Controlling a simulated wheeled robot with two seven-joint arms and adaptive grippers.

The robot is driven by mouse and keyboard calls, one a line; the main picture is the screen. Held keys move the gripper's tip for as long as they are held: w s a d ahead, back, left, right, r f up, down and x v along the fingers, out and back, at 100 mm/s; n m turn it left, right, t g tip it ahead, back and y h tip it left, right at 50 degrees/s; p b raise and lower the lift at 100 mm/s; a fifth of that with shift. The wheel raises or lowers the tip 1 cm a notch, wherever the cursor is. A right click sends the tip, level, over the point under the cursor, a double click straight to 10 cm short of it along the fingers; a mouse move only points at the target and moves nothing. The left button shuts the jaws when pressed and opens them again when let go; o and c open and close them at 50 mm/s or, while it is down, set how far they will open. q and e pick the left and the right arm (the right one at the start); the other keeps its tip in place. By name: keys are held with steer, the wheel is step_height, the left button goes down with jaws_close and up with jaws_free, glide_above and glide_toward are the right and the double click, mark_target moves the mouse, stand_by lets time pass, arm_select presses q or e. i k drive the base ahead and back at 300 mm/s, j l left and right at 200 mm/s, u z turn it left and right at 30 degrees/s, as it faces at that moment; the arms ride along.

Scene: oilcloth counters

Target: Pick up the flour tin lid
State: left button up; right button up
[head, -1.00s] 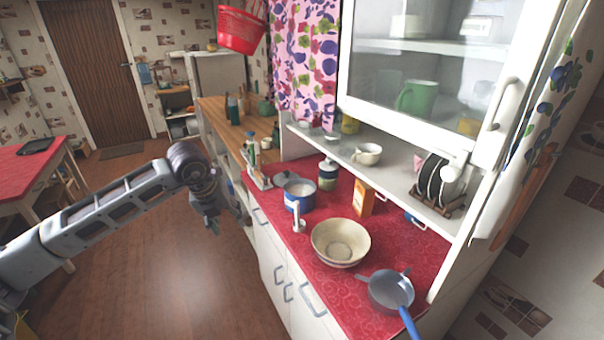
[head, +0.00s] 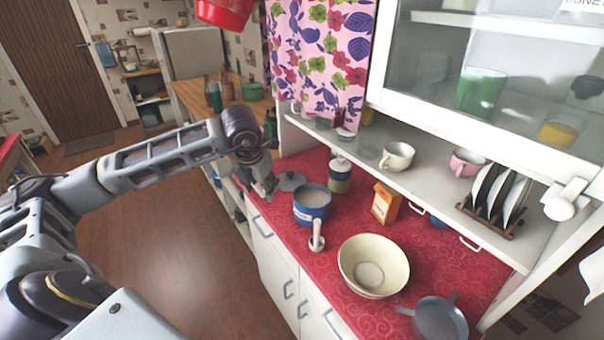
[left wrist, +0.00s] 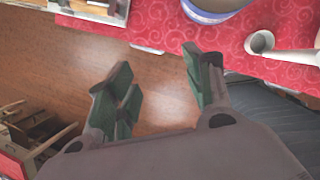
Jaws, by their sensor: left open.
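My right gripper is not in view.
An orange carton (head: 385,203), a cream bowl (head: 373,265) and a strainer (head: 440,320) are to the right. A shelf (head: 430,190) overhangs the counter's back.

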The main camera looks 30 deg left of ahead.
mark_target(289, 180)
steer(key=i+j+z, duration=0.15)
steer(key=j+z, duration=0.2)
steer(key=j, duration=0.25)
steer(key=j+z, duration=0.35)
steer(key=j, duration=0.25)
steer(key=i+j, duration=0.05)
